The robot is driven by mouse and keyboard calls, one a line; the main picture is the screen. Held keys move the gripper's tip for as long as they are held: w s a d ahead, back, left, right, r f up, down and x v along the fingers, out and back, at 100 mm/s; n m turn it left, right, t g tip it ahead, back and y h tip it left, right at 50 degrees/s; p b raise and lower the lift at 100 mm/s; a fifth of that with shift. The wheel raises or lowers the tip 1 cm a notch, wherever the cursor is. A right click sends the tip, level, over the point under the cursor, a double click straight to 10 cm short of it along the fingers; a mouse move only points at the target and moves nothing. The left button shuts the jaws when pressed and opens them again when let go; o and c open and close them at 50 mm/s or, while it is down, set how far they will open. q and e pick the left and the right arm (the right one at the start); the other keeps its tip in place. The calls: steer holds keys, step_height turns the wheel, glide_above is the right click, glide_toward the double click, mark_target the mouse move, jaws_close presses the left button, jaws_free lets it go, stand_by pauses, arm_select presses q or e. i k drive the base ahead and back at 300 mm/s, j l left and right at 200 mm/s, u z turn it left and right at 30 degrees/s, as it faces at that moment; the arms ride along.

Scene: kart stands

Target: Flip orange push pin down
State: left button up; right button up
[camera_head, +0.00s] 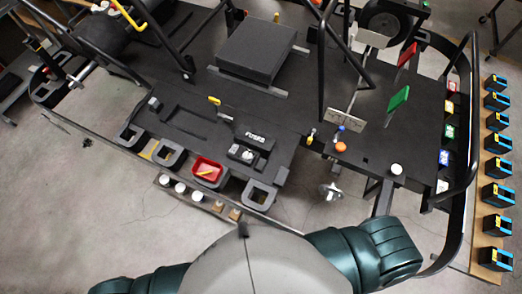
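A small round orange knob (341,147) stands on the black panel of the kart stand, right of centre. I take it as the orange push pin, but it is too small to tell whether it is up or down. A blue knob (341,128) is just behind it. A yellow-orange upright pin (311,138) stands a little to its left. Parts of my green arms show at the bottom left and bottom right, apart from the panel. Neither gripper is in view.
A red flag (407,55) and a green flag (399,99) stand behind the orange knob. A white knob (396,169) is to its right. A curved black rail (472,130) bounds the right side. A red tray (207,171) is at the front left.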

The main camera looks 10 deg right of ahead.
mark_target(340, 146)
steer(key=l+z, duration=0.1)
steer(key=z, duration=0.35)
steer(key=l+z, duration=0.1)
steer(key=z, duration=0.75)
steer(key=l+z, duration=0.1)
steer(key=z, duration=0.35)
steer(key=i, duration=0.05)
